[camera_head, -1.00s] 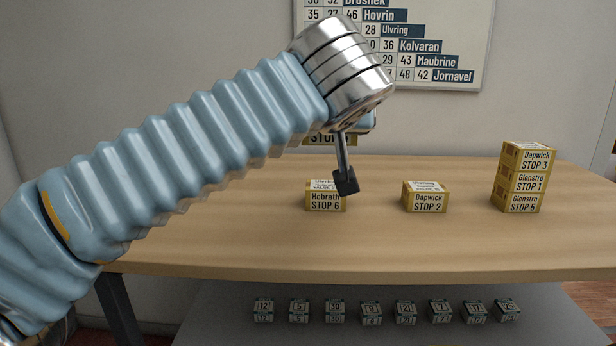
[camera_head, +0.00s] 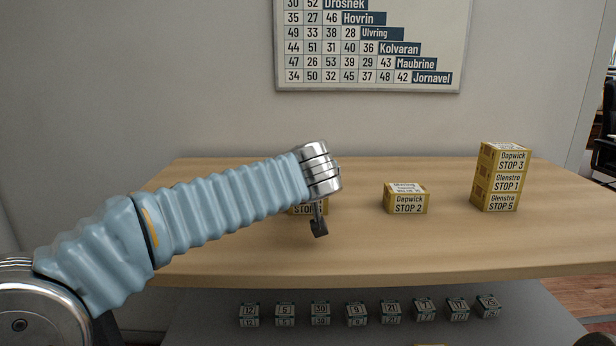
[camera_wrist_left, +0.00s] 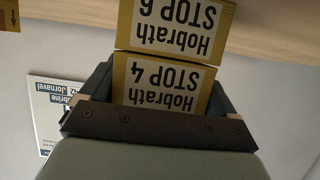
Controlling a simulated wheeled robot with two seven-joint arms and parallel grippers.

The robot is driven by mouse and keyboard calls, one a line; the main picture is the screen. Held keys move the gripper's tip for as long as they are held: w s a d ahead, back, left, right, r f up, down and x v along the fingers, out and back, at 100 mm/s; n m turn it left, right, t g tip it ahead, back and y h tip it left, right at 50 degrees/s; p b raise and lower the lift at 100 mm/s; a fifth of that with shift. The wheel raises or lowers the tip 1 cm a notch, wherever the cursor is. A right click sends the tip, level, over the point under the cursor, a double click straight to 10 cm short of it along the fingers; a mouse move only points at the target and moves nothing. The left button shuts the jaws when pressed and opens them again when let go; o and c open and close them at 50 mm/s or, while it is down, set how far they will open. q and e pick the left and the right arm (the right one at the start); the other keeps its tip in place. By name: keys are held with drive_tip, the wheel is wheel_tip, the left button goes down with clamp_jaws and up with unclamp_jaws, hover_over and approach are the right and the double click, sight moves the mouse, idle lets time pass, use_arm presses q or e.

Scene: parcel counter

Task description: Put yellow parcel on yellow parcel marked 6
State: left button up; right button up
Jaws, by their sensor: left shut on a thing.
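My left gripper (camera_head: 318,226) is low over the counter, its arm covering most of what is behind it. In the left wrist view, upside down, it is shut on a yellow parcel labelled Hobrath STOP 4 (camera_wrist_left: 165,88). The yellow parcel marked 6, Hobrath STOP 6 (camera_wrist_left: 175,28), lies right against it, directly under the held one. The two are lined up with only a thin dark line between them; I cannot tell whether they touch. In the head view only a lower bit of parcel 6 (camera_head: 300,211) shows behind the wrist. My right gripper is out of view.
A Dapwick STOP 2 parcel (camera_head: 406,200) stands alone to the right. Farther right is a stack of three parcels (camera_head: 499,178). The counter (camera_head: 440,245) is clear between them. Small numbered blocks (camera_head: 320,314) line a lower shelf. A numbered board (camera_head: 370,45) hangs behind.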

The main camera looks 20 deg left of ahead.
use_arm(q)
drive_tip(key=shift+f+b, duration=0.15)
drive_tip(key=shift+b, duration=0.15)
drive_tip(key=o, duration=0.9)
drive_tip(key=shift+c, duration=0.2)
drive_tip(key=shift+r+p, duration=0.35)
drive_tip(key=shift+p, duration=0.15)
drive_tip(key=b+v, duration=0.2)
drive_tip(key=v, duration=1)
drive_tip(key=shift+f, duration=0.25)
drive_tip(key=shift+s, duration=0.1)
